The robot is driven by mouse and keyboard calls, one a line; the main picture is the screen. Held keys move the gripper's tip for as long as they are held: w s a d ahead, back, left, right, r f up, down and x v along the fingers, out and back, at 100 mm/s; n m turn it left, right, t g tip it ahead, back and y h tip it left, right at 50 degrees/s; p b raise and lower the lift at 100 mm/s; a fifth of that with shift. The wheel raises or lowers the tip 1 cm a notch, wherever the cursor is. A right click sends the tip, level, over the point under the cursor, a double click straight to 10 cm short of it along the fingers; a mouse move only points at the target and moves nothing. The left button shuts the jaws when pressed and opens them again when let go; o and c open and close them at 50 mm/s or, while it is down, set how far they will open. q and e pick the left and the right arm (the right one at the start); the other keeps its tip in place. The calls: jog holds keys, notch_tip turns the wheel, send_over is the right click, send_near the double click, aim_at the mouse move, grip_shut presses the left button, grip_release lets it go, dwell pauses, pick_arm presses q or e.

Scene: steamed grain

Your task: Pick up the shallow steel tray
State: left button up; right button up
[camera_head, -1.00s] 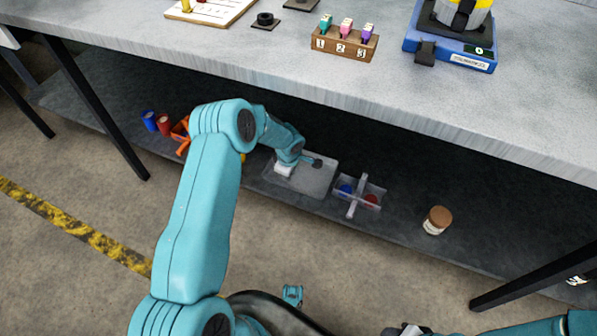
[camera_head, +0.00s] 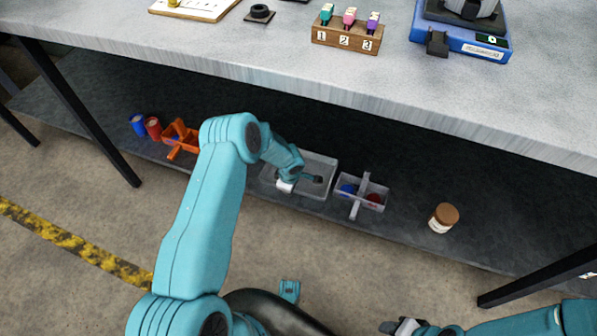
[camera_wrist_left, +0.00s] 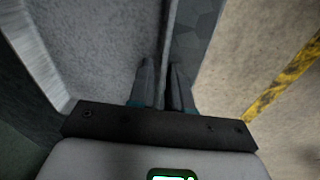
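The shallow steel tray (camera_head: 325,163) is a grey rectangular pan on the low shelf under the table. In the head view my left gripper (camera_head: 287,189) is at its front edge, with the forearm hiding part of the tray's left side. In the left wrist view the tray's thin wall runs between the two fingers of the gripper (camera_wrist_left: 164,80), which are close together with one on each side of it. They look shut on the wall. The tray rests flat on the shelf. My right gripper (camera_head: 400,328) is at the bottom edge, partly cut off; its opening is unclear.
Right of the tray is a divided grey caddy (camera_head: 366,188) with blue and red items, then a brown-lidded jar (camera_head: 443,218). To the left are an orange caddy (camera_head: 181,140) and red and blue cans (camera_head: 145,126). The tabletop (camera_head: 270,58) overhangs the shelf.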

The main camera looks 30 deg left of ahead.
pick_arm(q)
jog(key=shift+c, duration=0.3)
grip_shut()
dwell(1.1)
